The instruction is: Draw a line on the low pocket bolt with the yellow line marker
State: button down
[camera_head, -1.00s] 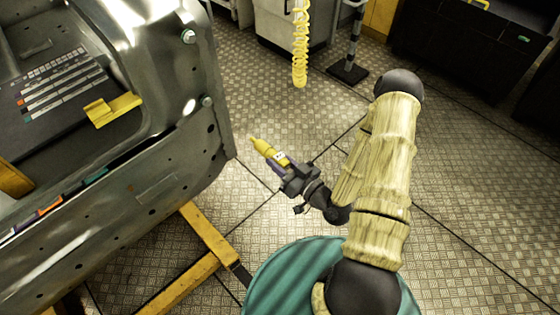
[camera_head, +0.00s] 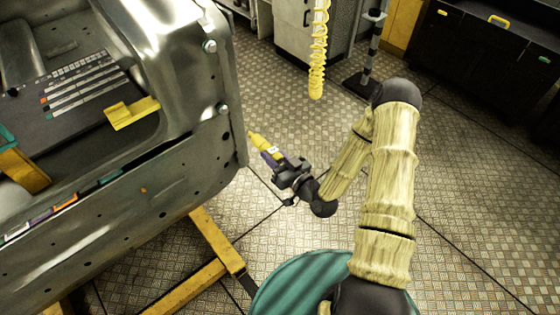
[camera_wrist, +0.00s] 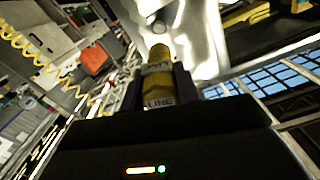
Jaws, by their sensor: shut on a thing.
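My gripper (camera_head: 274,160) is shut on the yellow line marker (camera_head: 258,142), whose tip points up and left toward the metal body. In the wrist view, the marker (camera_wrist: 158,73) stands between the dark fingers, with "LINE" lettering on its label. Two bolts show on the body's right corner: an upper bolt (camera_head: 209,46) and a lower bolt (camera_head: 223,109). The lower one seems to be the low pocket bolt. The marker tip is right of and a little below it in the head view, apart from it. A round bolt-like shape (camera_wrist: 160,26) shows beyond the marker in the wrist view.
The metal body (camera_head: 190,165) fills the left, on a yellow stand (camera_head: 190,285). A tray of labelled markers (camera_head: 85,90) and a yellow bracket (camera_head: 131,113) are on it. A coiled yellow hose (camera_head: 318,60) hangs behind. Open floor lies right of the body.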

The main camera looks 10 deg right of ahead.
aim_at(249, 133)
jog(key=b+x, duration=0.1)
jog(key=x, duration=0.6)
jog(key=shift+w+a, duration=0.2)
jog(key=shift+b+x, duration=0.7)
jog(key=shift+x, duration=1.7)
jog(key=shift+w+a+b, duration=0.3)
jog(key=shift+w+a, duration=0.1)
jog(key=shift+w, duration=0.15)
jog(key=shift+f+b, duration=0.7)
jog(key=shift+b, duration=0.45)
jog(key=shift+b+v, duration=0.35)
jog(key=shift+v, duration=2.65)
